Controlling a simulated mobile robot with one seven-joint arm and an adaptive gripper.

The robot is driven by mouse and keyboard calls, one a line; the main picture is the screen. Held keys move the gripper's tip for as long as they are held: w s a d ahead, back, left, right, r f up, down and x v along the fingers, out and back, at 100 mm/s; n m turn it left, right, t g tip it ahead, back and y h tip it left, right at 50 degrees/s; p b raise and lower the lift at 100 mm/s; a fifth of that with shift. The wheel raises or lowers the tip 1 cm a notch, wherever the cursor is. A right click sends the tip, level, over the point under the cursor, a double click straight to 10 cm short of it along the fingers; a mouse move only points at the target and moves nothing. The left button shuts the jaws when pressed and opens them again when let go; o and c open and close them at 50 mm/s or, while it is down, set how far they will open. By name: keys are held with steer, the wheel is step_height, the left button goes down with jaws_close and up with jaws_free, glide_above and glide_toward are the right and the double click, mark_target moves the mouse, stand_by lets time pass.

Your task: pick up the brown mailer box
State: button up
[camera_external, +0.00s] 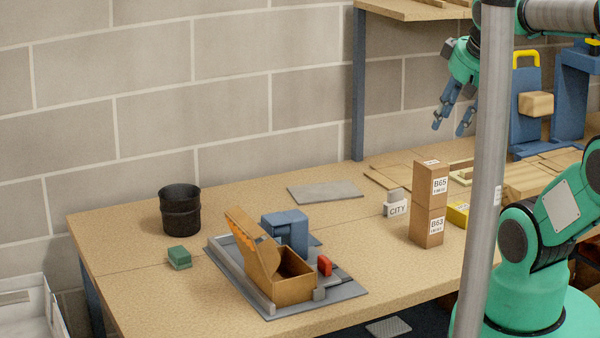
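A brown mailer box (294,288) with its lid raised stands on a grey tray (347,292) near the front of the workbench. The lid tilts up to the left and bears orange marks. The inside looks empty from here. My gripper (450,128) hangs in the air at the upper right, well above the bench and far from the box. Its blue-grey fingers point down and are apart, with nothing between them.
A blue block-shaped fixture (291,229) and a red part (324,265) sit close to the mailer box. A metal post (486,180) crosses the right side.

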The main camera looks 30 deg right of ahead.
stand_by(0.3)
steer(key=w+a+f+g+p, duration=0.2)
steer(key=w+a+f, duration=0.1)
steer(key=w+a, duration=0.35)
steer(key=w+a+f+g+p, duration=0.1)
steer(key=w+a+f, duration=0.2)
steer(key=w+a, duration=0.3)
steer(key=w+a+f+g+p, duration=0.1)
steer(key=w+a+f, duration=0.1)
steer(key=a+f, duration=0.4)
steer(key=w+a+f+g+p, duration=0.1)
steer(key=w+a+f+p, duration=0.1)
steer(key=a+f, duration=0.4)
step_height(320, 180, down, 3)
steer(key=shift+w+a+r+g, duration=0.15)
steer(key=shift+w+g, duration=0.15)
steer(key=shift+w, duration=0.55)
steer(key=shift+f, duration=4.4)
steer(key=shift+f, duration=0.15)
